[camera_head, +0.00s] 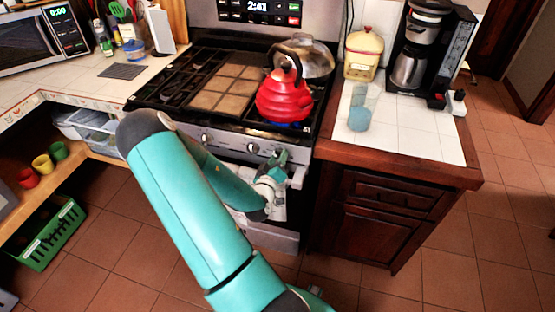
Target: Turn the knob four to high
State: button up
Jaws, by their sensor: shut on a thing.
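The stove (150,98) stands against the wall, with its knobs along the front panel. Two knobs show uncovered, a left one (205,137) and one nearer the middle (252,148). My gripper (281,157) is at the right part of this panel, shut on a knob there. The gripper hides that knob, so its number and angle cannot be read. A red kettle (284,97) sits on the front right burner, just above and behind the gripper. A blue glow shows under the kettle.
A glass-lidded pan (306,58) is behind the kettle. The right counter holds a blue glass (361,107), a yellow canister (363,54) and a coffee maker (412,55). A green basket (52,235) is at lower left. The tiled floor at right is clear.

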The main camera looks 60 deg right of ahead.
jog(key=shift+d, duration=0.1)
dwell(0.3)
jog(key=o, duration=1)
jog(key=shift+c, duration=0.2)
